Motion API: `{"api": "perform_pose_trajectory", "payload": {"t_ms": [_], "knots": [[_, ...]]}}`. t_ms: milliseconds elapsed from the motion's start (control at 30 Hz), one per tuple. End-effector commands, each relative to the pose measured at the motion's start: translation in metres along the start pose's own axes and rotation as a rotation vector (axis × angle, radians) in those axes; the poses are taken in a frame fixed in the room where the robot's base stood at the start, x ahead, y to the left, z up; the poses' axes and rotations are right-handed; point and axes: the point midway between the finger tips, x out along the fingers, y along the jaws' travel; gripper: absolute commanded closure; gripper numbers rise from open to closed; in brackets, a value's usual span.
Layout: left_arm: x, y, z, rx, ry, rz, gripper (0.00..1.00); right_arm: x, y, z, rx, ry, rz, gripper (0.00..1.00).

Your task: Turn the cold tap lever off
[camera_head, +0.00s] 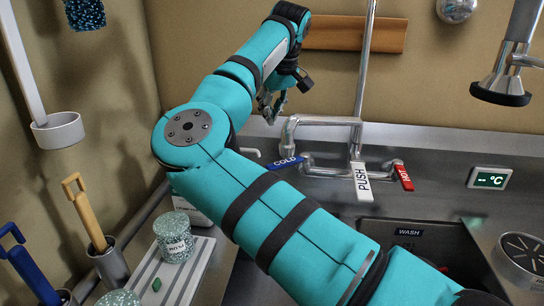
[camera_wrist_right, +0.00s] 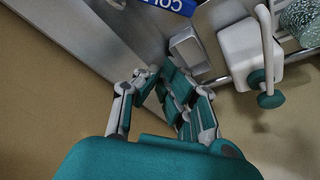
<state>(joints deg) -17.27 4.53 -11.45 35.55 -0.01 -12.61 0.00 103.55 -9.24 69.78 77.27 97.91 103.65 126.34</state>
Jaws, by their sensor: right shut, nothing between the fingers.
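The cold tap lever (camera_head: 285,163) is a blue handle marked COLD, low on the sink tap's left side in the head view. Part of it also shows at the top edge of the right wrist view (camera_wrist_right: 168,4). My right gripper (camera_head: 272,106) is shut and empty. In the head view it hangs above and a little left of the blue lever, apart from it. Its closed fingers show in the right wrist view (camera_wrist_right: 160,76). My left gripper is in neither view.
A white PUSH lever (camera_head: 361,183) and a red HOT lever (camera_head: 403,177) sit right of the blue one. The tap pipe (camera_head: 320,121) rises behind them. A speckled jar (camera_head: 173,240) stands lower left. The WASH basin (camera_head: 430,240) lies lower right.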

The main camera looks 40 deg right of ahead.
Motion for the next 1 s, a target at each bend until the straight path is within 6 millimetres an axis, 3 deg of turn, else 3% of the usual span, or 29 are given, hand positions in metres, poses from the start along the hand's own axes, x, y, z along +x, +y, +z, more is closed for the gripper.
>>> {"api": "perform_pose_trajectory", "payload": {"t_ms": [67,267,733,1000], "knots": [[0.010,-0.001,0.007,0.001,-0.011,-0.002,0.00,0.010,0.000,0.003,0.000,0.000,0.000,1.00],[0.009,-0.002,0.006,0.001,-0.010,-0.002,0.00,0.020,0.000,0.003,0.000,-0.002,0.000,1.00],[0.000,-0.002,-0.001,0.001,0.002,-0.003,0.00,0.113,0.000,0.004,0.000,-0.004,0.000,1.00],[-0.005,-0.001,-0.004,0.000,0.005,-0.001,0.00,0.097,0.000,0.035,0.002,0.000,0.001,1.00]]}}
